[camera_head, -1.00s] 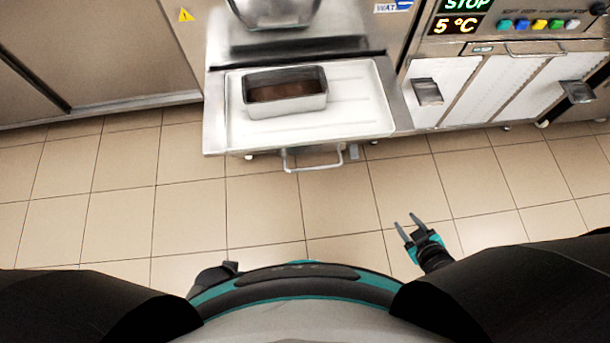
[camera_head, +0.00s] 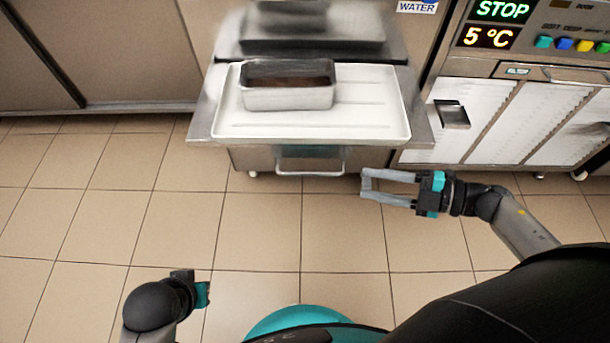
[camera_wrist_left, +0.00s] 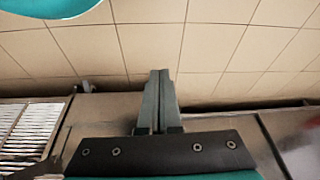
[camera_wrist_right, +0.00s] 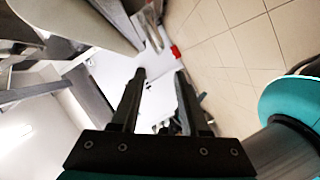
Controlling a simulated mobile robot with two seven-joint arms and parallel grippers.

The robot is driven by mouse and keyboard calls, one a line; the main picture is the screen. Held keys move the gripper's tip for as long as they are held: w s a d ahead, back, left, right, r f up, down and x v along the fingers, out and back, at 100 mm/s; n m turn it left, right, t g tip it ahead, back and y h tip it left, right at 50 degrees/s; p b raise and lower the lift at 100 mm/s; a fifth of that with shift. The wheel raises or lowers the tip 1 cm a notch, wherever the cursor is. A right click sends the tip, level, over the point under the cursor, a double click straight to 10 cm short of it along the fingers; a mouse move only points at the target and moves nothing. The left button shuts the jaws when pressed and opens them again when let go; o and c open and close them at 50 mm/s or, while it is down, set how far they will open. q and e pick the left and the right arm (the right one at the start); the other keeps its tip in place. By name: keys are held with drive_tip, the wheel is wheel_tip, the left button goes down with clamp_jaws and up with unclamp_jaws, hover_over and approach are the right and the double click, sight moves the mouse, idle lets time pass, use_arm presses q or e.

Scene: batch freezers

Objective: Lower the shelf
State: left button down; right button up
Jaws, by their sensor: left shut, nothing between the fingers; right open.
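The metal shelf (camera_head: 203,127) juts out from the machine at the top centre of the head view. A white tray (camera_head: 390,110) lies on it and bears a metal loaf pan (camera_head: 288,98) with dark content. A bar handle (camera_head: 310,173) shows below the shelf's front. My right gripper (camera_head: 366,185) is open, to the right of the handle and apart from it in the picture. Its open fingers also show in the right wrist view (camera_wrist_right: 161,76). My left gripper is shut and empty in the left wrist view (camera_wrist_left: 160,75). In the head view its fingers are hidden.
A freezer with a lit STOP panel (camera_head: 502,12) and white-fronted doors (camera_head: 480,110) with handles stands at the right. Steel cabinets (camera_head: 130,50) line the left. The tiled floor (camera_head: 300,240) in front of the shelf is clear.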

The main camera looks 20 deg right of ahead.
sight(317, 175)
drive_tip(key=b+x, duration=0.3)
drive_tip(key=x, duration=0.8)
drive_tip(key=shift+w+a, duration=0.2)
drive_tip(key=shift+a, duration=0.05)
use_arm(q)
wheel_tip(317, 175, up, 6)
drive_tip(key=w+d+t+b, duration=0.1)
drive_tip(key=w+t, duration=0.1)
drive_tip(key=shift+d+r+h, duration=0.25)
drive_tip(key=shift+d+h, duration=0.15)
use_arm(e)
drive_tip(key=shift+x, duration=1.2)
use_arm(q)
drive_tip(key=shift+w+t, duration=0.1)
drive_tip(key=shift+t, duration=0.2)
use_arm(e)
drive_tip(key=shift+c, duration=0.2)
clamp_jaws()
